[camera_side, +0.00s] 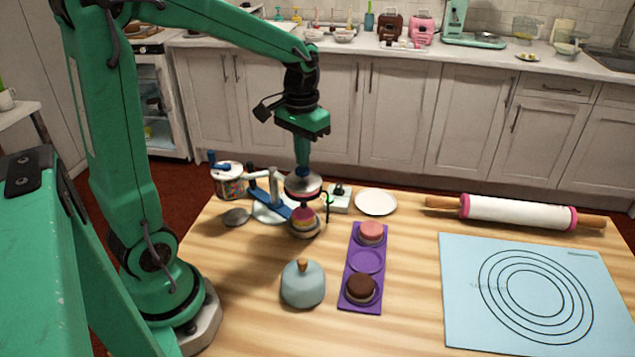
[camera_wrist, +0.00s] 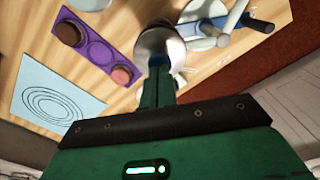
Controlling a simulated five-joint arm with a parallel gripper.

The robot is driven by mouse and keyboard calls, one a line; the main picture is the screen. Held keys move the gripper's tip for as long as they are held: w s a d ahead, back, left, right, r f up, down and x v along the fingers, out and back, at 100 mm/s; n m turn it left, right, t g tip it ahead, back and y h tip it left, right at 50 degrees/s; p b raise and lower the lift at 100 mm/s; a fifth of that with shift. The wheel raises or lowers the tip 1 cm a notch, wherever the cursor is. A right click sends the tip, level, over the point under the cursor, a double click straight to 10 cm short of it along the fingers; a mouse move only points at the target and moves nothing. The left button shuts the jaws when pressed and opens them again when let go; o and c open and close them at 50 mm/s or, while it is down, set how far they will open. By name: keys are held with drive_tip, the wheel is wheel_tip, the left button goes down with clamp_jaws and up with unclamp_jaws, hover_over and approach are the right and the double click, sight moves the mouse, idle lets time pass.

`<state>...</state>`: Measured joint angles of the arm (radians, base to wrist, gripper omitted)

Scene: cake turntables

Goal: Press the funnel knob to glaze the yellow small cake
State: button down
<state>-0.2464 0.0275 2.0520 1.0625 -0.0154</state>
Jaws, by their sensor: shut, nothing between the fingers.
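The funnel (camera_side: 303,188) is a silver bowl with a pink-red band, held over the small cake by the stand beside it. It also shows in the wrist view (camera_wrist: 158,42). Its blue knob (camera_side: 302,174) is on top. My gripper (camera_side: 302,168) points straight down with its shut, empty fingertips at the knob; they look to be touching it, but the exact contact is hard to tell. In the wrist view my fingers (camera_wrist: 160,75) partly cover the knob. The yellow small cake (camera_side: 303,222), with pink above its yellow part, sits directly under the funnel, its top partly hidden.
A blue-handled stand (camera_side: 268,205) and tin (camera_side: 228,182) are left of the funnel. A white plate (camera_side: 376,202) is right. A purple tray (camera_side: 367,261) holds a pink and a brown cake. A grey dome (camera_side: 303,285), rolling pin (camera_side: 515,211) and blue mat (camera_side: 460,300) lie nearby.

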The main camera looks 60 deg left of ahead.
sight(302, 171)
drive_tip(key=shift+r, duration=2.55)
drive_tip(key=shift+s+d+r, duration=0.2)
drive_tip(key=shift+s+d, duration=0.15)
drive_tip(key=s+d+m+t, duration=0.3)
drive_tip(key=s+d+t, duration=0.2)
drive_tip(key=s, duration=0.5)
drive_tip(key=shift+s+d+r+t, duration=0.3)
drive_tip(key=shift+s+d, duration=0.1)
drive_tip(key=shift+d, duration=1)
